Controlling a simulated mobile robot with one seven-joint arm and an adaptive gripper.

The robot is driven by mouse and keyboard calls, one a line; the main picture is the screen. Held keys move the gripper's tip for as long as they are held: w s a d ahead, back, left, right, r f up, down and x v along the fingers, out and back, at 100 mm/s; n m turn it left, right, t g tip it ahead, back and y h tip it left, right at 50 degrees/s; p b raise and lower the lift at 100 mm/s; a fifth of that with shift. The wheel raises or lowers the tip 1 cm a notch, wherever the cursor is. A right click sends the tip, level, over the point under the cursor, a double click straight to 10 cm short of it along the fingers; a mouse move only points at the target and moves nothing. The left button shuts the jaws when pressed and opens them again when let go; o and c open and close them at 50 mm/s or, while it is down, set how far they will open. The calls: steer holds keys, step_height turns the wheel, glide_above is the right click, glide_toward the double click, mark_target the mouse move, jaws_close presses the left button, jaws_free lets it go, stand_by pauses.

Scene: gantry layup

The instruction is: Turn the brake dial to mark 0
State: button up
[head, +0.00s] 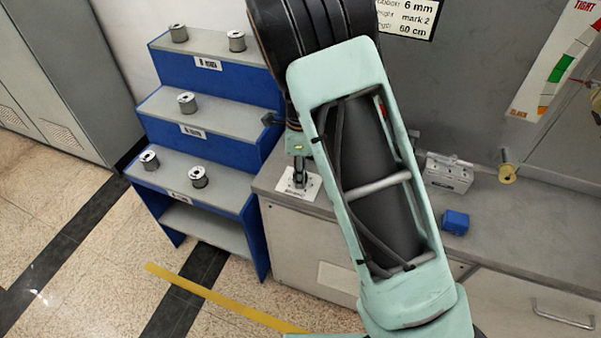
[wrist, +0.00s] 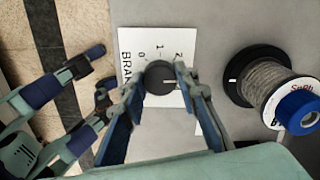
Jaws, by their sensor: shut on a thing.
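The brake dial (wrist: 157,73) is a dark round knob with a short white pointer line, in the upper middle of the wrist view. It sits on a white card (wrist: 128,40) printed with the marks 0, 1 and 2 and part of the word BRAKE. The pointer line seems to lie toward the right side of the knob, away from the 0 at the upper left. My gripper (wrist: 161,79) is shut on the dial, one finger on each side. In the head view my gripper (head: 299,174) points down at the card (head: 312,186); the dial is hard to make out there.
A spool of grey ribbon (wrist: 268,82) with a blue end stands right of the card. In the head view, a blue block (head: 455,222), a metal block (head: 447,173) and a brass-coloured roller (head: 507,173) are farther right. Blue stepped shelves (head: 215,60) with several spools stand left.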

steer(key=n+b, duration=0.1)
steer(key=n, duration=0.5)
steer(key=shift+n, duration=0.4)
steer(key=n+b, duration=0.2)
steer(key=n, duration=0.4)
steer(key=n+b, duration=0.1)
steer(key=n, duration=0.5)
steer(key=shift+n, duration=0.3)
steer(key=n, duration=0.6)
steer(key=shift+n, duration=0.4)
steer(key=o, duration=1.1)
steer(key=shift+o, duration=0.2)
step_height(320, 180, up, 12)
